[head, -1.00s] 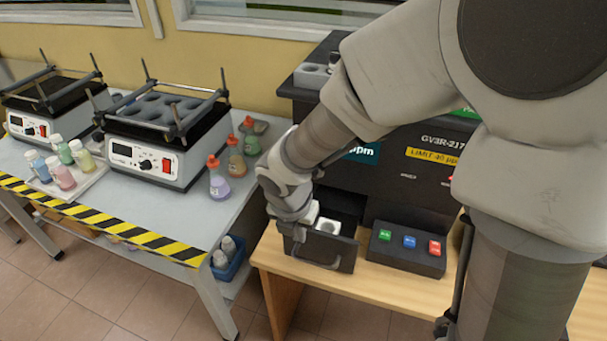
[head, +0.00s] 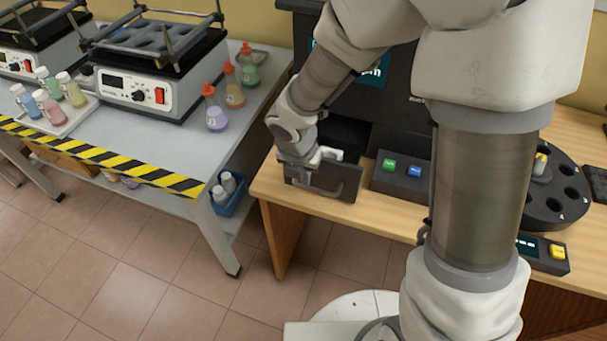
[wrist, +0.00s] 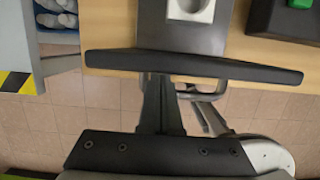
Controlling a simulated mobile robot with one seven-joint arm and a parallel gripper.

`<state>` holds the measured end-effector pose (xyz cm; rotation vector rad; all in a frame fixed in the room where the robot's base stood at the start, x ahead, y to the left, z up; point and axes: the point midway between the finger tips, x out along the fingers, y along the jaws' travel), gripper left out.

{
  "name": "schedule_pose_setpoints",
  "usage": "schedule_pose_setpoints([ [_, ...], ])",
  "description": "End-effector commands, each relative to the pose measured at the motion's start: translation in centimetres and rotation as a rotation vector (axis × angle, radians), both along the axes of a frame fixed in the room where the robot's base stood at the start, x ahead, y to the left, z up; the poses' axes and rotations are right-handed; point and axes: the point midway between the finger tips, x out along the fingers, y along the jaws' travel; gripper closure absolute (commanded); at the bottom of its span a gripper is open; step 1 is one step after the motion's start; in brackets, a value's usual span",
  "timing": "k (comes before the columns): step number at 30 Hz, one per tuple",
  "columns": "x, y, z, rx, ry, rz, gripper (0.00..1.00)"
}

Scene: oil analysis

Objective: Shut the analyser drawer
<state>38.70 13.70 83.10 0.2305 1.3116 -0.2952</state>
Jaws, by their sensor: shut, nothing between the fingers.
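The analyser (head: 405,125) is a black cabinet on the wooden desk. Its drawer (head: 350,182) stands open, with a dark front panel and a grey bar handle. In the head view, my wrist hides part of the drawer.
A button box with green and blue buttons (head: 402,168) sits right of the drawer. A black carousel (head: 555,195) stands further right. A grey bench (head: 150,145) with shakers and bottles is at left, with a blue bin (head: 230,195) below. Tiled floor lies in front.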

Motion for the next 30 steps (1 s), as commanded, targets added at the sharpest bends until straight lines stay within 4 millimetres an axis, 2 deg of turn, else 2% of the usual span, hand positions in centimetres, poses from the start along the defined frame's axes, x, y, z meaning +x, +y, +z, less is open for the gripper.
schedule_pose_setpoints([
  [5, 0.9, -0.3, 0.3, 0.001, 0.001, -0.003, 1.0],
  [21, 9.6, -3.5, 0.4, 0.001, 0.001, -0.002, 1.0],
  [30, 10.8, -3.9, 0.0, 0.0, -0.001, -0.001, 1.0],
])
